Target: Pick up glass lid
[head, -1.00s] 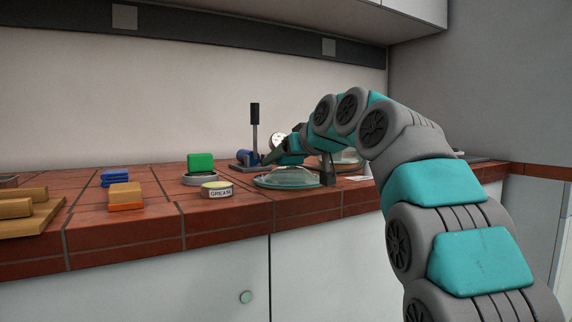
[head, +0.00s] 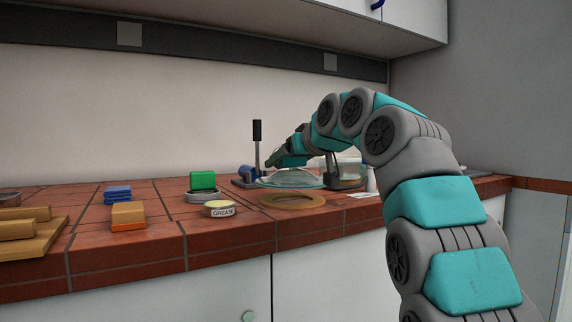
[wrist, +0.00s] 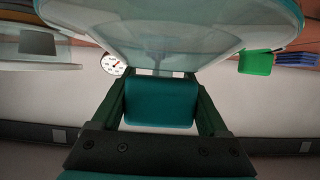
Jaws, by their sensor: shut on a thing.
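The glass lid (head: 292,179) is a shallow clear dome with a greenish rim. In the head view it hangs a little above the bench, under my gripper (head: 279,163). In the wrist view the lid (wrist: 175,25) fills the top, with my gripper's fingers (wrist: 158,73) reaching up to it. My gripper is shut on the lid. The exact grip point is partly hidden by the dark fingers and the glass.
A tan ring (head: 268,201) lies on the tiled bench below the lid. A grease tin (head: 220,209), a green block (head: 203,180) on a round dish and an orange-based block (head: 128,216) stand left. A lever press (head: 257,147) stands behind.

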